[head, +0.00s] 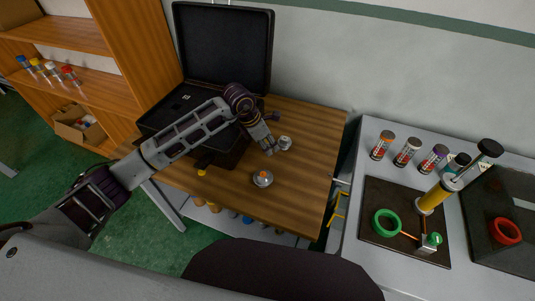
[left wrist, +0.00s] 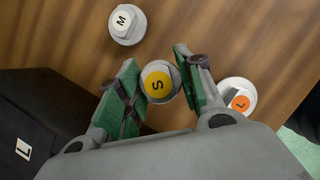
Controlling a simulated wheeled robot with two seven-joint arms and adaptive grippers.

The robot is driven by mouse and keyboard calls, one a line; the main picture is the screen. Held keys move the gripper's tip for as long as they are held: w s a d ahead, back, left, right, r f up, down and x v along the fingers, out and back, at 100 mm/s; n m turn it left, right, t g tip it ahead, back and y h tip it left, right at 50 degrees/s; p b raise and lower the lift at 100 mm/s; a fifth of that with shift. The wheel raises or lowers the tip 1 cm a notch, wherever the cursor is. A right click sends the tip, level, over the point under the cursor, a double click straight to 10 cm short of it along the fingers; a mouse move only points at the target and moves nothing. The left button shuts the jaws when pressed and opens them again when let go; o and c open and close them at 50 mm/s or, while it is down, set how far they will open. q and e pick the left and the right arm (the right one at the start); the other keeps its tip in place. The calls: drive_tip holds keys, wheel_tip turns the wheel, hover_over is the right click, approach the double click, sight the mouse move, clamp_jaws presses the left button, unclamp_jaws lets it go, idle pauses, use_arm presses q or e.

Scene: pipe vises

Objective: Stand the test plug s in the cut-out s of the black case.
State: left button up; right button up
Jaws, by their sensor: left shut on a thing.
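Test plug s (left wrist: 158,83), with a yellow top marked S, is between the green-padded fingers of my left gripper (left wrist: 157,66). The gripper is shut on it; I cannot tell whether the plug touches the table. In the head view my left gripper (head: 270,147) is low over the wooden table, right of the black case, and hides this plug. The black case (head: 158,121) stands with its lid (head: 225,47) open. My arm covers part of its inside, and cut-out s cannot be made out. In the left wrist view the case (left wrist: 50,112) shows a white L label.
White-topped plug M (head: 285,143) stands just right of the gripper. Orange-topped plug L (head: 263,179) stands nearer the front. The wooden table (head: 312,165) is clear on its right. A grey bench (head: 370,150) with jars and a dark tray stands further right.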

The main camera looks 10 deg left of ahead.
sight(268, 159)
use_arm(q)
drive_tip(key=shift+r, duration=0.1)
use_arm(e)
drive_tip(key=shift+w+a, duration=0.1)
drive_tip(key=shift+w, duration=0.15)
drive_tip(key=shift+a, duration=0.15)
use_arm(q)
drive_tip(key=shift+f+b, duration=0.3)
drive_tip(key=shift+f, duration=0.45)
drive_tip(key=shift+f+b, duration=0.9)
drive_tip(key=shift+f, duration=1.05)
use_arm(e)
drive_tip(key=shift+w+d+f, duration=0.25)
drive_tip(key=shift+d+f, duration=0.35)
drive_tip(key=shift+f, duration=0.05)
drive_tip(key=shift+w+d+f, duration=0.25)
drive_tip(key=shift+d+f, duration=0.35)
use_arm(q)
drive_tip(key=o, duration=1)
drive_tip(key=shift+o, duration=0.2)
use_arm(e)
drive_tip(key=shift+s+d, duration=0.1)
drive_tip(key=shift+s, duration=0.1)
